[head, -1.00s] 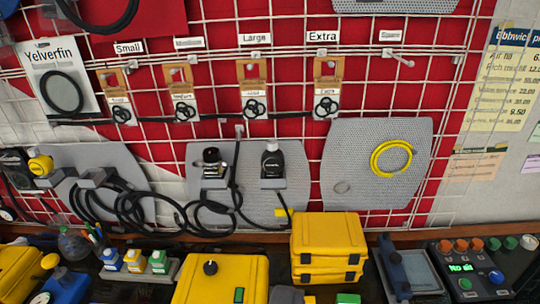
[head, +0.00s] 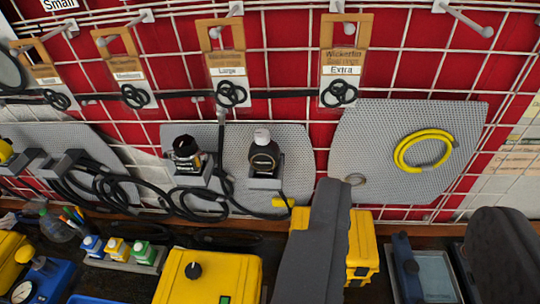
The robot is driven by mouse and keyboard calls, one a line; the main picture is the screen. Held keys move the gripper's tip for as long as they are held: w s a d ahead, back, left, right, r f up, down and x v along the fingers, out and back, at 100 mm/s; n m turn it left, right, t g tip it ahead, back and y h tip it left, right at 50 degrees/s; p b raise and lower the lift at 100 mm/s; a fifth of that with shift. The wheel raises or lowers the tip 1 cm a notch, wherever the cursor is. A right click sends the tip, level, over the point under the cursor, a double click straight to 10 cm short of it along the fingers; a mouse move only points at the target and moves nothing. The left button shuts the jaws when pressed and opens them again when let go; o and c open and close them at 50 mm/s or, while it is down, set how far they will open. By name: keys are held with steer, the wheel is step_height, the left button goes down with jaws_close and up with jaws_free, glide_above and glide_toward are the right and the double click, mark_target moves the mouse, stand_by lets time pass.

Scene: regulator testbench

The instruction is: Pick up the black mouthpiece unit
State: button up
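Two black units sit in grey holders on the middle perforated grey plate (head: 228,137). The left black unit (head: 186,150) has a dark, open-looking top. The right black unit (head: 265,156) is rounded, with a pale cap and a small label on its front. I cannot tell for certain which one is the mouthpiece unit. My gripper (head: 414,205) shows as two dark grey fingers at the lower right, spread wide apart with nothing held between them. Both black units are to the left of the fingers and apart from them. The left finger hides part of a yellow case.
Yellow cases (head: 361,245) stand on the bench behind the left finger. A yellow hose coil (head: 422,150) hangs on the right plate. Black hoses (head: 110,190) loop at left. Tagged O-ring packs (head: 345,60) hang above. A yellow box (head: 208,278) is at the front.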

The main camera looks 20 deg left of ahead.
mark_target(261, 158)
steer(key=o, duration=0.8)
steer(key=shift+w+a+r, duration=0.1)
steer(key=shift+w+a, duration=0.05)
steer(key=shift+w, duration=0.1)
steer(key=shift+o, duration=0.7)
steer(key=w+a+r+m+t+y+p, duration=0.1)
steer(key=w+a+r+m+y+p, duration=0.1)
steer(key=w+a+m+y, duration=0.2)
steer(key=shift+w+a+r+y+p, duration=0.3)
steer(key=shift+a+y, duration=0.1)
steer(key=shift+a, duration=0.6)
steer(key=w+a+f+m+t+p, duration=0.25)
steer(key=w+m, duration=0.55)
steer(key=m, duration=0.4)
steer(key=w+a+f+m+g+h+p, duration=0.2)
steer(key=a+f+m+g, duration=0.1)
steer(key=f+m, duration=0.65)
steer(key=w+a+f+m+g+h+p, duration=0.2)
steer(key=a+f+m, duration=0.35)
steer(key=f, duration=0.75)
steer(key=shift+m, duration=0.6)
steer(key=x, duration=0.2)
steer(key=d+p+x, duration=0.1)
steer(key=x, duration=0.4)
steer(key=shift+w+d+f, duration=0.3)
steer(key=shift+w+d+f+p, duration=0.1)
steer(key=shift+w+f+p, duration=0.1)
steer(key=shift+w+p, duration=0.4)
steer(key=shift+p+x, duration=0.35)
steer(key=shift+x, duration=1.75)
